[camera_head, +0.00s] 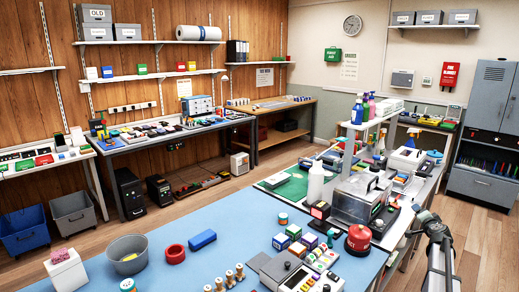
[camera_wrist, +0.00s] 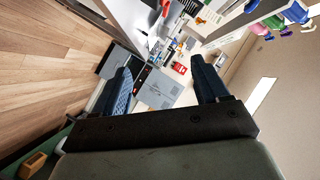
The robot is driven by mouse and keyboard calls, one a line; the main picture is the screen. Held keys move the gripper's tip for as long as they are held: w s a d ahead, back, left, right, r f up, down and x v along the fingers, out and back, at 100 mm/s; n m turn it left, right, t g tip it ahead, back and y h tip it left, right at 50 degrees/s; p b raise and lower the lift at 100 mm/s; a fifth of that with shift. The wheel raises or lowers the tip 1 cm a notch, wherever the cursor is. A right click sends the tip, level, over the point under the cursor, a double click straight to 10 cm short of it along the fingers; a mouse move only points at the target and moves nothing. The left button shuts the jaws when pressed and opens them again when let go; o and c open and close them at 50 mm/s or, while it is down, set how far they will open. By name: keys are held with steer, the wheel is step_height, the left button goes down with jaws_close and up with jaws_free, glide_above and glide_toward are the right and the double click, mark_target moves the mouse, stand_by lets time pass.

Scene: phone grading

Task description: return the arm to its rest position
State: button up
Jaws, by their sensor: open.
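My gripper (camera_wrist: 162,72) shows in the wrist view with its two dark fingers spread wide apart. Nothing is held between the fingers. Past the gap, a grey cabinet and cluttered surfaces show at a distance, tilted in the picture. In the head view, a grey and black part of my arm (camera_head: 438,250) rises at the lower right, beside the blue-topped bench (camera_head: 170,262) and over the wooden floor. I cannot make out the fingers in the head view.
A grey metal cabinet (camera_head: 490,125) stands at the back right. Wooden floor (camera_head: 482,232) is clear to the arm's right.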

steer(key=s+f+n+g+y, duration=0.1)
steer(key=s+f+y, duration=0.1)
steer(key=s+f, duration=0.55)
steer(key=s+f+n+g+y, duration=0.15)
steer(key=s+f, duration=0.25)
steer(key=f, duration=0.6)
steer(key=s+a+f+n+g+y, duration=0.25)
steer(key=s+a+f, duration=0.25)
steer(key=a+f, duration=0.45)
steer(key=s+a+f+n+g+y, duration=0.1)
steer(key=s+a+f+g, duration=0.35)
steer(key=a, duration=0.85)
steer(key=s+a+f+n+g+y, duration=0.1)
steer(key=s+a+f+n, duration=0.1)
steer(key=s+a+f, duration=0.65)
steer(key=s+a+f+n+g, duration=0.1)
steer(key=s+a+f+g, duration=0.2)
steer(key=s+a, duration=0.35)
steer(key=s+a+f+n+g+h, duration=0.1)
steer(key=s+a+f+g, duration=0.15)
steer(key=s+a, duration=0.4)
steer(key=s+a+f+n+g, duration=0.1)
steer(key=s+a+f+g, duration=0.15)
steer(key=s+a, duration=0.4)
steer(key=s+n+g+h, duration=0.2)
steer(key=s, duration=1.1)
steer(key=shift+s+d+g, duration=0.35)
steer(key=shift+r, duration=0.1)
